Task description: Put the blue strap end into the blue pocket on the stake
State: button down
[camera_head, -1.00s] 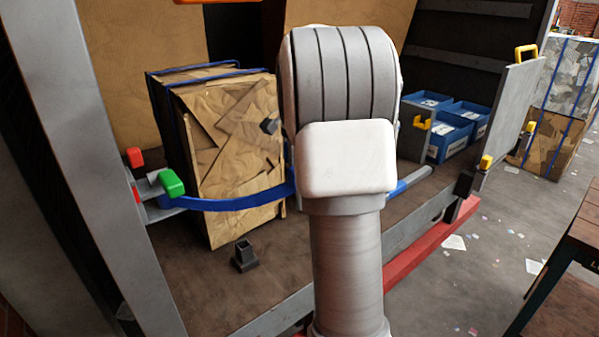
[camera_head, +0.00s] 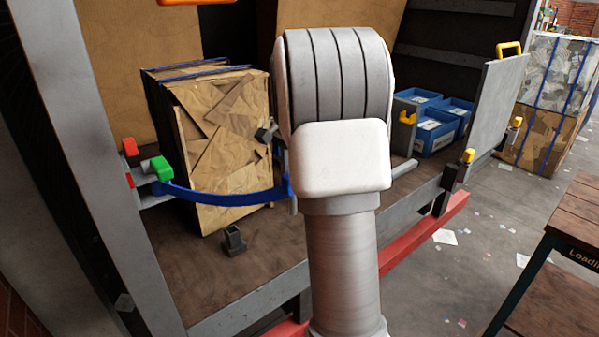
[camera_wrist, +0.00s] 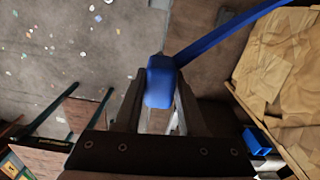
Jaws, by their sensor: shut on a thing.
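A blue strap (camera_head: 225,196) runs from a bracket by the green block (camera_head: 162,168), across the front of a wrapped bale, to behind my arm. In the wrist view the strap (camera_wrist: 222,36) comes in from the upper right to a thick blue strap end (camera_wrist: 160,82). My gripper (camera_wrist: 160,100) is shut on that strap end, with one dark finger on each side. In the head view my own arm hides my gripper.
The bale (camera_head: 228,140) stands left of my arm on a brown deck. A dark socket (camera_head: 234,240) sits in front of it. Blue bins (camera_head: 435,133), a grey panel (camera_head: 494,108) and a red rail (camera_head: 425,232) are to the right. A wooden table (camera_head: 575,225) stands at far right.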

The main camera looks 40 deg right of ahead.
jog(key=s+a+f+n+b, duration=0.2)
jog(key=a+f+n, duration=1.4)
jog(key=a+f, duration=0.7)
jog(key=shift+a, duration=0.25)
